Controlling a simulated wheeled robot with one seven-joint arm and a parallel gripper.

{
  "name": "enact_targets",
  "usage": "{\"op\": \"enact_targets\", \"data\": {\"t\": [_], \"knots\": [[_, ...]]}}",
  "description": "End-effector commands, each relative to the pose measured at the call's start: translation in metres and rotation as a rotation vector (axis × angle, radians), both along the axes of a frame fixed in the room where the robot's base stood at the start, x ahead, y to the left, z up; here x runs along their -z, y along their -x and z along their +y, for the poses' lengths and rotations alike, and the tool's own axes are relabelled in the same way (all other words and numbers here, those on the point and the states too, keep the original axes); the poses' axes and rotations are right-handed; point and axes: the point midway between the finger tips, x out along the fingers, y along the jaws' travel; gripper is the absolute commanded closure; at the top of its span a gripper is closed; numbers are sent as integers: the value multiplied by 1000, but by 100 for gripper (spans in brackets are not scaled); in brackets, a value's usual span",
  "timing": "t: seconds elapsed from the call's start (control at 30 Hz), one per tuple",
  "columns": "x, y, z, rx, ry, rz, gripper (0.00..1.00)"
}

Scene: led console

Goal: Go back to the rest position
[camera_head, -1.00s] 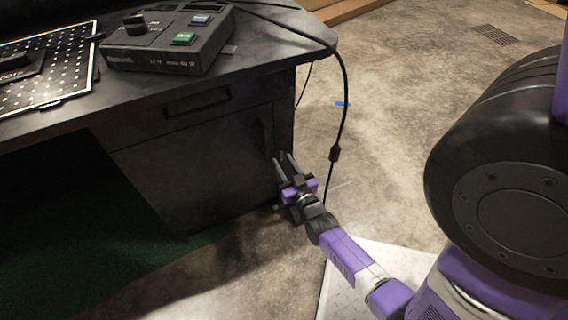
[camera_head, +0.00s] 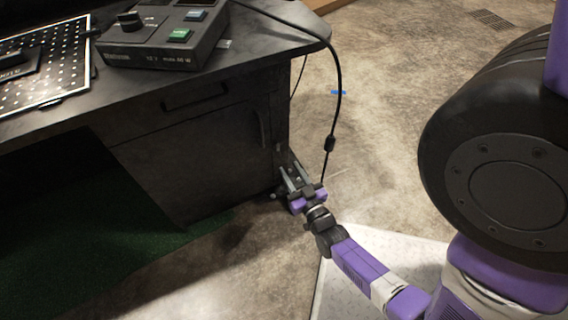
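My gripper (camera_head: 289,176) is low in front of the desk's right end, near the cabinet's right edge. Its two grey fingers point up and away, with a gap between them, and nothing shows between them. My purple and grey arm stretches from the lower right to it. The console (camera_head: 163,38), a dark box with a black knob (camera_head: 130,20), a green button (camera_head: 179,35) and a blue button (camera_head: 196,15), sits on the desk top, well above and left of my gripper.
The dark desk (camera_head: 262,55) has a drawer and cabinet (camera_head: 190,160) below. A perforated LED panel (camera_head: 68,70) lies on its left. A black cable (camera_head: 338,95) hangs over the right edge, close to my gripper. Concrete floor (camera_head: 390,140) to the right is clear.

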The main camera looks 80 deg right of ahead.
Motion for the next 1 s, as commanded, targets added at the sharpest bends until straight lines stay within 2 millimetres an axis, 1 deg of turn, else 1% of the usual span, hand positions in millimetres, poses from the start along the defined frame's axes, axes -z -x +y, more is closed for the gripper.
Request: {"op": "enact_targets", "data": {"t": [0.27,0.37,0.47,0.53,0.57,0.67,0.7,0.77,0.8,0.87,0.9,1.0], "knots": [[0,0,0,0,0,0,66],[4,-1,0,-3,-15,8,66],[-15,-14,-2,-24,-8,-1,66],[-31,-19,7,-53,-6,-3,66],[-38,-21,15,-74,-6,1,66],[-65,-26,53,-166,-10,20,66],[-76,-26,71,-210,-13,30,66],[-93,-25,99,-274,-20,47,66],[-105,-23,117,-317,-24,58,66],[-122,-19,144,-382,-31,76,66],[-135,-15,161,-425,-36,88,66],[-164,-3,200,-526,-48,119,66]]}}
